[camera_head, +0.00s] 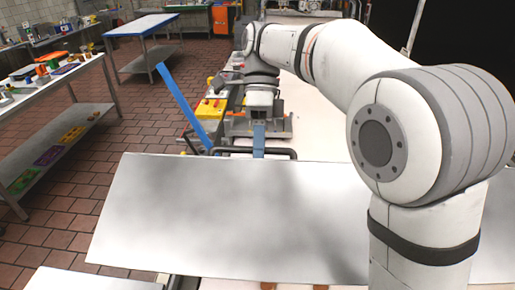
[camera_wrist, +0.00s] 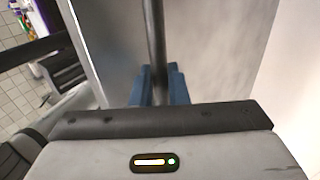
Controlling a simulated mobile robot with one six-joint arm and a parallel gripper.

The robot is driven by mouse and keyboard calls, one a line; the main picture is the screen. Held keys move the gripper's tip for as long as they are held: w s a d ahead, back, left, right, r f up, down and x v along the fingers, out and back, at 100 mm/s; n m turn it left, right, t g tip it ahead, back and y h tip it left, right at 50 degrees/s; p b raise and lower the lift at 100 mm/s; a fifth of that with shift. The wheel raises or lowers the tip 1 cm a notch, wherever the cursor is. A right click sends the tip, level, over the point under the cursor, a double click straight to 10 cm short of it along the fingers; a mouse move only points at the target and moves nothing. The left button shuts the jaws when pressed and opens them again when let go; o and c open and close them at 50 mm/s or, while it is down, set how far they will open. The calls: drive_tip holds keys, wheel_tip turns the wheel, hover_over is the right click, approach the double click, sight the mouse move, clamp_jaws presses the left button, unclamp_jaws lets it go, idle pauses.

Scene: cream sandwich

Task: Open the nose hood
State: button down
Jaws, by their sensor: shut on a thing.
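The nose hood (camera_head: 200,215) is a large, flat silvery metal panel across the lower part of the head view. A black bar handle (camera_head: 287,152) runs along its far edge. My gripper (camera_head: 258,140) reaches down to this handle from the far side, its blue fingers at the bar. In the wrist view, my gripper (camera_wrist: 158,88) has its blue fingers on either side of the dark handle bar (camera_wrist: 156,35), shut on it. Silvery panel surface (camera_wrist: 210,60) shows behind the bar. My arm hides the right part of the hood in the head view.
A blue strip (camera_head: 182,103) slants up left of my gripper, beside a yellow box (camera_head: 211,108). A metal bench (camera_head: 45,85) with several items stands at the left, and a blue-edged table (camera_head: 142,25) behind it. The tiled floor (camera_head: 120,130) between is clear.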

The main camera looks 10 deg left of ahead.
drive_tip(key=c, duration=1.8)
unclamp_jaws()
drive_tip(key=shift+w+a+f, duration=0.1)
drive_tip(key=shift+f, duration=0.35)
drive_tip(key=o, duration=0.3)
drive_tip(key=shift+w+a, duration=0.2)
drive_tip(key=shift+w, duration=0.2)
drive_tip(key=shift+o, duration=0.5)
drive_tip(key=shift+s+r, duration=0.2)
